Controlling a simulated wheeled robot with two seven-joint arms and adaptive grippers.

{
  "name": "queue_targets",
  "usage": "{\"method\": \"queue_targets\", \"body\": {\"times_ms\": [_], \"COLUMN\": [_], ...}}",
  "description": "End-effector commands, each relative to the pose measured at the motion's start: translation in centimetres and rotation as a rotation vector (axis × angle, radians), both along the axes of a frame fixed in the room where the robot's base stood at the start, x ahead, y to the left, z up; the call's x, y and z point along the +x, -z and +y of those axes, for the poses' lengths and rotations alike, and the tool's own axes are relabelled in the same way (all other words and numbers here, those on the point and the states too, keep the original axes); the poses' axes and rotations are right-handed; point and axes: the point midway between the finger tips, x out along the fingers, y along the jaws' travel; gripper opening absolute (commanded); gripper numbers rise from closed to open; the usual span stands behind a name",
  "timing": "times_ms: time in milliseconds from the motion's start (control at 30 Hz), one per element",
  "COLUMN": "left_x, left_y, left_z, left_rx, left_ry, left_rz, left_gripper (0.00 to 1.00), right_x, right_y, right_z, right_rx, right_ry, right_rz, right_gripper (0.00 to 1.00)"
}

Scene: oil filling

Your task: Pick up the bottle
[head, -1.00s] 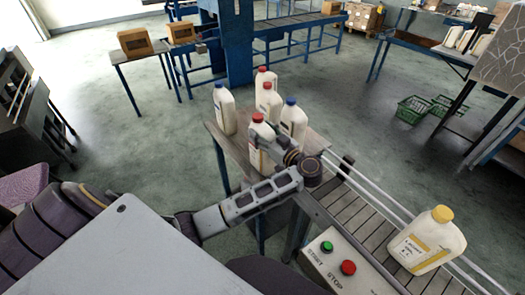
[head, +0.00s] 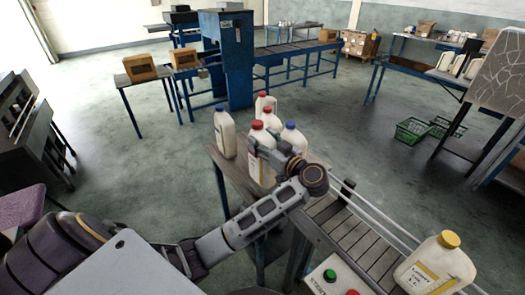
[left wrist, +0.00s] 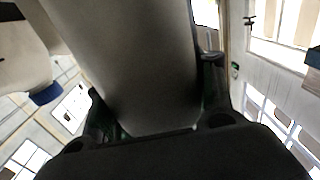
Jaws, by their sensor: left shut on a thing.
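My left gripper (head: 262,150) is shut on the front white bottle with a red cap (head: 255,168), which is upright and partly hidden by the gripper. In the left wrist view the held bottle (left wrist: 130,60) fills the space between the fingers, dark and close. My right gripper is not in view.
The bottles stand at the end of a table (head: 236,180) that meets a roller conveyor (head: 350,235). A yellow-capped bottle (head: 435,268) stands on the conveyor. A green start button (head: 330,275) is at the front. Open floor lies left of the table.

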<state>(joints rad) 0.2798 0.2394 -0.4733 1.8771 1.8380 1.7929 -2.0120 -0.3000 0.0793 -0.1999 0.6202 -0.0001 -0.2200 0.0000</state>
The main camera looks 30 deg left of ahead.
Motion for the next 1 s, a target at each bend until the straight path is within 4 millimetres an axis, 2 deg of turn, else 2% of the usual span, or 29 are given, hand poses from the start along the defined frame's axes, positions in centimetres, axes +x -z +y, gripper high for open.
{"method": "queue_targets", "body": {"times_ms": [100,300,1000], "left_x": [0.0,0.0,0.0], "left_y": [-1.7,-3.1,-3.5], "left_z": [0.0,0.0,0.0], "left_rx": [0.002,0.001,0.003], "left_ry": [0.000,-0.001,-0.001], "left_rz": [-0.007,-0.006,-0.004], "left_gripper": [0.00,0.00,0.00], "right_x": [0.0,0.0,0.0], "right_y": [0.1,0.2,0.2], "right_z": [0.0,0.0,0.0], "right_rx": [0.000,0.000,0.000], "right_ry": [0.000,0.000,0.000], "right_rz": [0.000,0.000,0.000], "right_gripper": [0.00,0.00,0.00]}}
